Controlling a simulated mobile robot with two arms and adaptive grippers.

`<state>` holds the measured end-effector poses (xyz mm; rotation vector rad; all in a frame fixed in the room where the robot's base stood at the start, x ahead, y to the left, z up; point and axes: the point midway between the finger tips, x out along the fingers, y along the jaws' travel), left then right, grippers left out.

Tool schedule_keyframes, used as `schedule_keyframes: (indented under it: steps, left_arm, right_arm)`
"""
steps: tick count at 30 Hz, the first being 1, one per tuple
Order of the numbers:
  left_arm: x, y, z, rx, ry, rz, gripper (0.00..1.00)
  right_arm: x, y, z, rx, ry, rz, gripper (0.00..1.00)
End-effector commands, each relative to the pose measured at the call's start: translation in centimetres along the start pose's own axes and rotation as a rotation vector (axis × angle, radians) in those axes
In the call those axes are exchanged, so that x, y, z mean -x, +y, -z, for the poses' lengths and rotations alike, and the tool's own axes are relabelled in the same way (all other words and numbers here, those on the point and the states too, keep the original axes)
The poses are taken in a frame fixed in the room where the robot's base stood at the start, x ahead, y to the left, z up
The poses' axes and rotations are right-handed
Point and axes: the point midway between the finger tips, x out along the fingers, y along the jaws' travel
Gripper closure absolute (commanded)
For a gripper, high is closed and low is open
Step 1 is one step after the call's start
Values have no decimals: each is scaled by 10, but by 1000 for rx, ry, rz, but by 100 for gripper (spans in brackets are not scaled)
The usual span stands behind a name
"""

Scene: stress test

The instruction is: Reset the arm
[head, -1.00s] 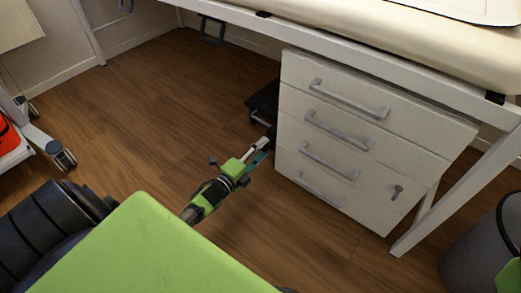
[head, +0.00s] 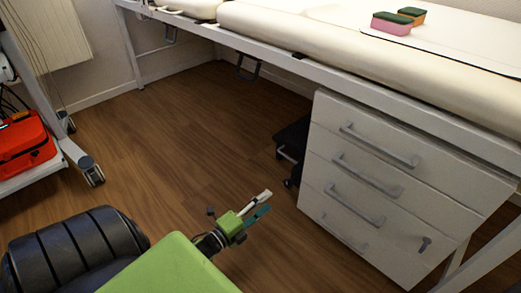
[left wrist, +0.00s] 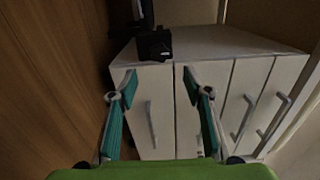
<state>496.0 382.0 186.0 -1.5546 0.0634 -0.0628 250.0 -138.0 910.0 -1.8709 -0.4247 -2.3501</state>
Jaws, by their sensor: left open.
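My left gripper (head: 262,204) shows low in the middle of the head view, over the wooden floor and to the left of a white drawer cabinet (head: 385,190). In the left wrist view its two teal fingers (left wrist: 158,88) are spread wide with nothing between them. The cabinet's drawer fronts (left wrist: 152,110) stand beyond the fingers there. My right gripper is not in view.
A padded bed (head: 300,35) on a white frame stands over the cabinet. Two sponges (head: 391,27) (head: 411,14) lie on it. A dark wheeled object (head: 290,150) is beside the cabinet. A wheeled cart with a red case (head: 25,145) is at left. The floor (head: 180,140) between is clear.

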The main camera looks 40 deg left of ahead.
Motion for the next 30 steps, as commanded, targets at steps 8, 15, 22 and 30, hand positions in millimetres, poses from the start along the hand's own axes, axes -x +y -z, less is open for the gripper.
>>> schedule_keyframes:
  steps: [8, 15, 22, 30]
  left_arm:
    - [14, -1, 0, 0, -1, 1, 55]
    - [14, 0, 0, 0, 0, 0, 55]
    - [14, -1, 0, 0, 0, 1, 55]
    - [-6, -83, 54, 168, 92, 141, 55]
  right_arm:
    - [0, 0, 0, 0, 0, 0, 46]
    - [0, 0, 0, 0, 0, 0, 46]
    - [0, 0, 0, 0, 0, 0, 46]
    - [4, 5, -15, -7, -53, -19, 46]
